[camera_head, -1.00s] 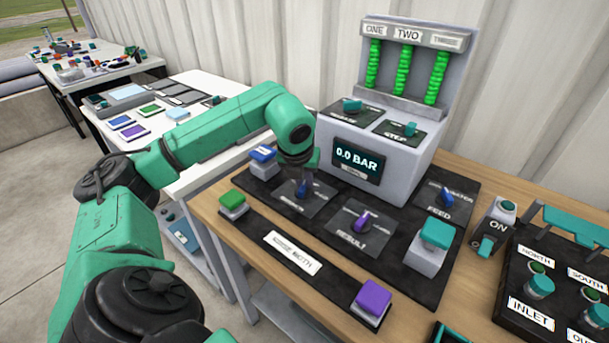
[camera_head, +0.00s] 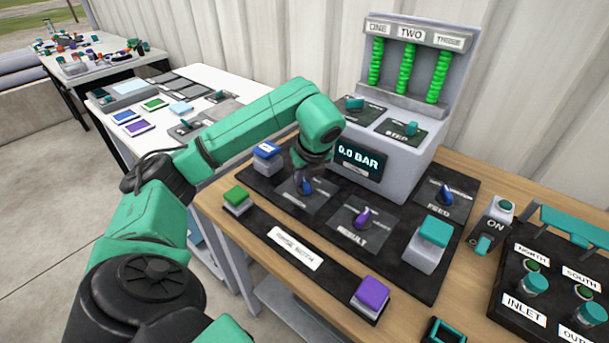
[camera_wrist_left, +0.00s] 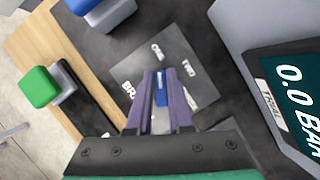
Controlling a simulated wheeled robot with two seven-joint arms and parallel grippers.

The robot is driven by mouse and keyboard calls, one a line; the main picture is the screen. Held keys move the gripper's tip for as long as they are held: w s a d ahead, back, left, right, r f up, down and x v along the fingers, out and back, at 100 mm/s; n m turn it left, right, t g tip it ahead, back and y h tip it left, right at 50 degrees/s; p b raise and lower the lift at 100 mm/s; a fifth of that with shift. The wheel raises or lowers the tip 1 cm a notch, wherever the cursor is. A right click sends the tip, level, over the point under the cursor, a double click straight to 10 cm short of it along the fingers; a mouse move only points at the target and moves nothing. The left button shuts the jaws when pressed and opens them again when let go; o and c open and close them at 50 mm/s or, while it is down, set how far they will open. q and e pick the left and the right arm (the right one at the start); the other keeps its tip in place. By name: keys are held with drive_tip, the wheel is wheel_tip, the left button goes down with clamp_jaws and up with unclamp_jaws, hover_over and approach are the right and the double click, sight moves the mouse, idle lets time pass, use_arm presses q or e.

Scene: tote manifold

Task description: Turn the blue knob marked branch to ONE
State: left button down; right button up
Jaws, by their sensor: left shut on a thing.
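The blue knob (camera_head: 306,187) stands on a dark plate on the black panel, left of the purple result knob (camera_head: 364,217). In the left wrist view the blue knob (camera_wrist_left: 160,97) sits between the fingers, with the labels ONE and TWO on its plate beyond it; the branch label is partly hidden. My left gripper (camera_wrist_left: 160,80) points down at the plate and is shut on the blue knob. The knob's pointer is mostly covered by the fingers, so its exact setting is hard to tell. My right gripper is out of view.
The grey console with the 0.0 BAR display (camera_head: 360,160) stands close behind the gripper. A blue button (camera_head: 267,157) and a green button (camera_head: 236,197) are to the left. A purple button (camera_head: 371,295), teal button (camera_head: 433,232) and feed knob (camera_head: 446,196) are to the right.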

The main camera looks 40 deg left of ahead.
sight(308, 186)
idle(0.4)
use_arm(q)
drive_tip(key=c, duration=0.8)
unclamp_jaws()
drive_tip(key=shift+d+r, duration=0.1)
drive_tip(key=shift+r, duration=0.2)
drive_tip(key=p+v, duration=0.1)
drive_tip(key=v, duration=0.4)
drive_tip(key=shift+r+p, duration=0.35)
drive_tip(key=shift+r, duration=0.05)
drive_tip(key=p+v, duration=0.2)
drive_tip(key=v, duration=0.2)
drive_tip(key=p+v, duration=0.3)
drive_tip(key=v, duration=0.1)
drive_tip(key=shift+s+d, duration=0.2)
drive_tip(key=shift+d, duration=0.05)
